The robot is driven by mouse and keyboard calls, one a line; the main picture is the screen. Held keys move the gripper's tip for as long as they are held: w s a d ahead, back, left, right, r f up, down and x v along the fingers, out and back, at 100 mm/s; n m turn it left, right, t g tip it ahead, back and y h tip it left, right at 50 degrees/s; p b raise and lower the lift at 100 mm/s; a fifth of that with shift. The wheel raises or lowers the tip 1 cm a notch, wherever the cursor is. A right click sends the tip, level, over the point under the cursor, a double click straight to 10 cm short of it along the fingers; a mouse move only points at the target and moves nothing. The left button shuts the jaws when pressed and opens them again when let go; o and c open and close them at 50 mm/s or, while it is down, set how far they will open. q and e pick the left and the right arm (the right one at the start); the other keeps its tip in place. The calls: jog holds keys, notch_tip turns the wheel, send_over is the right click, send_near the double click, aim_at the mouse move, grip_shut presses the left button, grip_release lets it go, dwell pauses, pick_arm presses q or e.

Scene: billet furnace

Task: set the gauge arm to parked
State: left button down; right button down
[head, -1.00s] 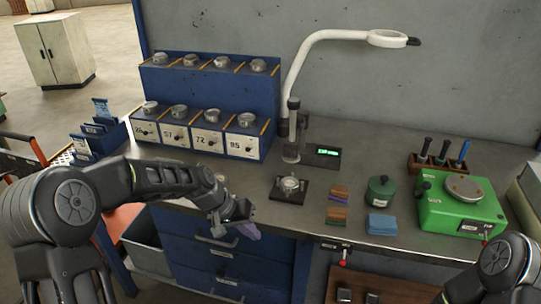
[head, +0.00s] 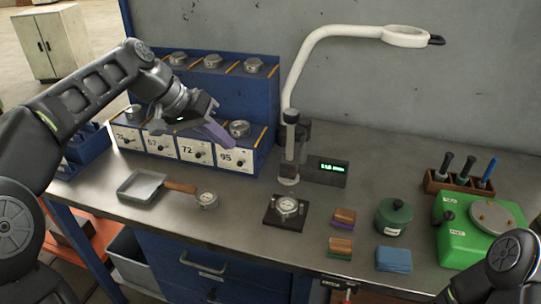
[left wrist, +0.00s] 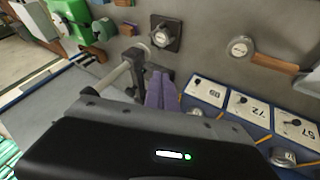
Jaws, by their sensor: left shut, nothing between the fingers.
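The gauge stand (head: 289,150) stands upright at the middle back of the bench, with a dark upper part and a pale metal post. Its lit readout (head: 327,171) is just to the right. Which piece is its swing arm is hard to tell. The stand also shows in the left wrist view (left wrist: 118,76), beside my fingers. My left gripper (head: 226,142) has purple fingers, shut and empty. In the head view it appears over the numbered rack, left of the stand and apart from it. My right gripper is out of view.
A metal puck on a black plate (head: 270,219) lies before the stand. The blue numbered rack (head: 262,150) is at left, a wooden-handled pan (head: 138,186) and loose puck (head: 208,200) in front. A white lamp (head: 318,45) arches behind. A green device (head: 460,240) stands right.

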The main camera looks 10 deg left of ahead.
pick_arm(q)
jog(key=w+d+f+p, duration=0.2)
jog(key=d+f, duration=0.6)
jog(key=d, duration=0.1)
jog(key=shift+w+p, duration=0.3)
jog(key=shift+w, duration=0.1)
dwell(0.5)
